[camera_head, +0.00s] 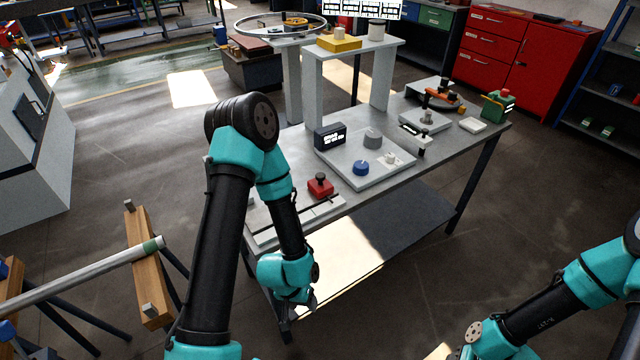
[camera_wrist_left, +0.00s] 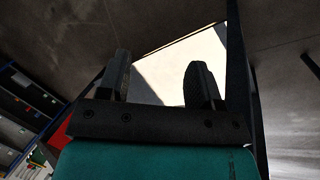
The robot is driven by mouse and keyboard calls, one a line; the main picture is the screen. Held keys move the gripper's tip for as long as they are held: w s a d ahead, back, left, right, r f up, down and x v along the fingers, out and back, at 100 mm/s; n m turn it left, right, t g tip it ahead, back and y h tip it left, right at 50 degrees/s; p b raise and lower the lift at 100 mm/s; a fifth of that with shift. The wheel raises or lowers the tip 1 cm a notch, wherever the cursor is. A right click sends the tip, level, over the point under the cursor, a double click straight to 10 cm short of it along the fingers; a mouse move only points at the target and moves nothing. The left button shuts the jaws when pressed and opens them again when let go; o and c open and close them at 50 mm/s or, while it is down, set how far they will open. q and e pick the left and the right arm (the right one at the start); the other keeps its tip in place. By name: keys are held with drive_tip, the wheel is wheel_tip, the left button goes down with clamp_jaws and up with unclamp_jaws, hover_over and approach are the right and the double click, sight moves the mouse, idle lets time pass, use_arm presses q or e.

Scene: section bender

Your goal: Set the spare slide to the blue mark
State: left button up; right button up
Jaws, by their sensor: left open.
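A red slide block (camera_head: 320,185) with a dark knob sits on a long pale rail plate (camera_head: 272,233) with a dark slot, along the table's near left edge. I cannot make out a blue mark on that plate; my left arm covers part of it. My left gripper (camera_head: 308,302) hangs low in front of the table edge, below and nearer than the red block, touching nothing. In the left wrist view its two dark fingers (camera_wrist_left: 160,84) are apart with nothing between them. My right arm shows at the lower right, its gripper outside the frame.
The grey table (camera_head: 462,140) carries a pale panel (camera_head: 345,172) with a blue knob (camera_head: 361,168) and a grey knob (camera_head: 373,139), and a small black display (camera_head: 330,136). A wooden stand (camera_head: 150,270) with a metal bar (camera_head: 80,275) is at left. Floor right of the table is clear.

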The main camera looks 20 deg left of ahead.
use_arm(q)
drive_tip(key=w+d+r+n, duration=0.1)
drive_tip(key=w+d+r, duration=0.65)
drive_tip(key=w, duration=0.35)
drive_tip(key=w+d+r+n, duration=0.1)
drive_tip(key=w+d+r, duration=0.5)
drive_tip(key=w+d, duration=0.35)
wheel_tip(320, 180, up, 29)
drive_tip(key=m+y, duration=0.4)
drive_tip(key=m, duration=0.7)
hover_over(320, 175)
drive_tip(key=shift+r+g, duration=0.15)
drive_tip(key=shift+g, duration=0.25)
drive_tip(key=shift+n, duration=0.3)
wheel_tip(320, 175, down, 18)
drive_tip(key=shift+w+r, duration=0.1)
drive_tip(key=shift+r, duration=0.15)
